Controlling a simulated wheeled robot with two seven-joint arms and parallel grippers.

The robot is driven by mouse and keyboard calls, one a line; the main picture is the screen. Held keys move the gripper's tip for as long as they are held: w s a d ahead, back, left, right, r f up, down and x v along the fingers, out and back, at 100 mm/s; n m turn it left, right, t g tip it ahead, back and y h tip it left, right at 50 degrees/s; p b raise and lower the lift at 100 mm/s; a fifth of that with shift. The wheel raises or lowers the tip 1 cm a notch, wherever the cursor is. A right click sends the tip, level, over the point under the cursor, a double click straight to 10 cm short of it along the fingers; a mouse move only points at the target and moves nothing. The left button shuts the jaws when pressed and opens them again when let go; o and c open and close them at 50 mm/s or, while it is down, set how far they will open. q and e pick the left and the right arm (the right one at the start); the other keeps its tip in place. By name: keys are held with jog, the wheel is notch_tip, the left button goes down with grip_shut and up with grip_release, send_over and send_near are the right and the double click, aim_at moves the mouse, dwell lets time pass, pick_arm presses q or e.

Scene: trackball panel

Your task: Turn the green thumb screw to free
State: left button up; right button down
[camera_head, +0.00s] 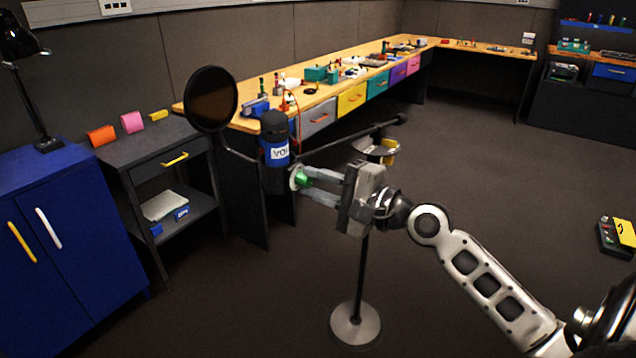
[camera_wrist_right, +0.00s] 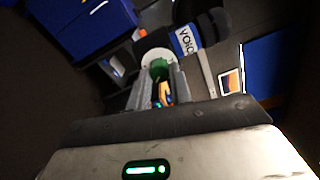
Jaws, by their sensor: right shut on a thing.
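The green thumb screw (camera_head: 301,179) is on a pale round disc at the side of the blue-and-black microphone (camera_head: 275,152) with a "VOI..." label. My right gripper (camera_head: 305,180) reaches in from the right, its two fingers shut on the green thumb screw. In the right wrist view the screw (camera_wrist_right: 158,69) sits between the fingertips, in front of the white disc (camera_wrist_right: 157,57). The fingers hide part of the screw, and I cannot read any mark around it. My left gripper is not in view.
A round dark pop filter (camera_head: 211,98) stands left of the microphone. A boom arm (camera_head: 350,138) and a stand with a round base (camera_head: 355,323) are behind and below my right gripper. A blue cabinet (camera_head: 70,240) and grey cart (camera_head: 160,150) stand left.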

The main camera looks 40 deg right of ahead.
jog(key=m, duration=0.3)
jog(key=shift+m, duration=2.1)
jog(key=c, duration=1.3)
grip_release()
jog(key=shift+o, duration=0.2)
jog(key=shift+f, duration=0.1)
